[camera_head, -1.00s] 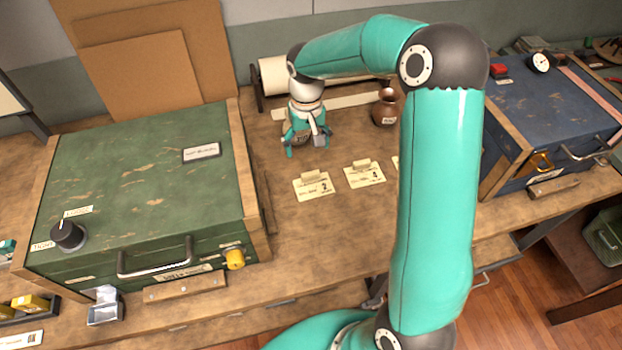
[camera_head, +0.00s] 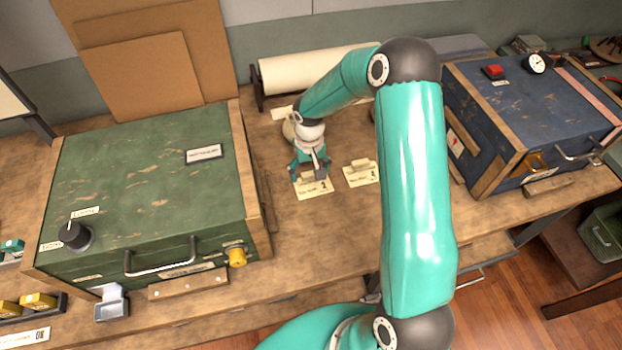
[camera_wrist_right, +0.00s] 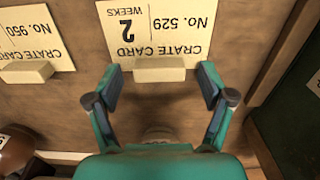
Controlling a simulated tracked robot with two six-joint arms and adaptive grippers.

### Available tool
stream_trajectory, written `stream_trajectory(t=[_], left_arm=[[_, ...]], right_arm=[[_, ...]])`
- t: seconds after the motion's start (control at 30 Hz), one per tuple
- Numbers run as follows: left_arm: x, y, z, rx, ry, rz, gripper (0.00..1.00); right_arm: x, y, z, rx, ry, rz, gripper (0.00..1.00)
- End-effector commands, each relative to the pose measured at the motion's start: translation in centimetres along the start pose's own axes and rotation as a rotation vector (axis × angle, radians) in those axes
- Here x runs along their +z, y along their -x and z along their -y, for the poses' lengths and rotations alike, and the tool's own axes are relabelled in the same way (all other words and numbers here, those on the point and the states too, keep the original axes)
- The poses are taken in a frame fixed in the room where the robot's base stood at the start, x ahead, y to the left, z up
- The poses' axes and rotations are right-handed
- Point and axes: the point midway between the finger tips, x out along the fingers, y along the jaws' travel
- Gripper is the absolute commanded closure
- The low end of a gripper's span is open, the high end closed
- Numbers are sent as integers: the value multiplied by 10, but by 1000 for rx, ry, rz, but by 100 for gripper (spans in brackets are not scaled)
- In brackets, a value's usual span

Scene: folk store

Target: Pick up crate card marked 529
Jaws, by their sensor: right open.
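The crate card marked 529 (camera_wrist_right: 154,30) lies flat on the bench in the right wrist view, with "2 WEEKS" on it and a small tan grip block (camera_wrist_right: 159,69) at its edge. The same card (camera_head: 314,190) shows in the head view just right of the green crate. My right gripper (camera_wrist_right: 158,85) is open, its two fingers on either side of the block, with gaps to both; I cannot tell how high they are above the bench. In the head view the right gripper (camera_head: 310,174) covers part of the card. My left gripper is not in view.
A card marked 950 (camera_wrist_right: 38,40) lies beside it. A green crate (camera_head: 140,185) stands left and a blue crate (camera_head: 535,115) right on the bench. A paper roll (camera_head: 315,70) is behind. A brown jug (camera_wrist_right: 14,152) is partly visible.

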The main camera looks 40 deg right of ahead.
Motion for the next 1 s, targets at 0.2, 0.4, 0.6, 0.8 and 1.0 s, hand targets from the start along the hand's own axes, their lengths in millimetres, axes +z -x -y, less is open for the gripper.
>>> stream_trajectory(t=[0.2,0.4,0.6,0.8,1.0], left_arm=[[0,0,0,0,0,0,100],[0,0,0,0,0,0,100],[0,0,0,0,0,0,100],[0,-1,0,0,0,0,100],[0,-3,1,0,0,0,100]], right_arm=[[0,0,0,0,0,0,34],[0,0,0,0,0,0,67],[0,0,0,0,0,0,67],[0,3,0,1,0,-1,67],[-1,16,2,0,0,-3,67]])
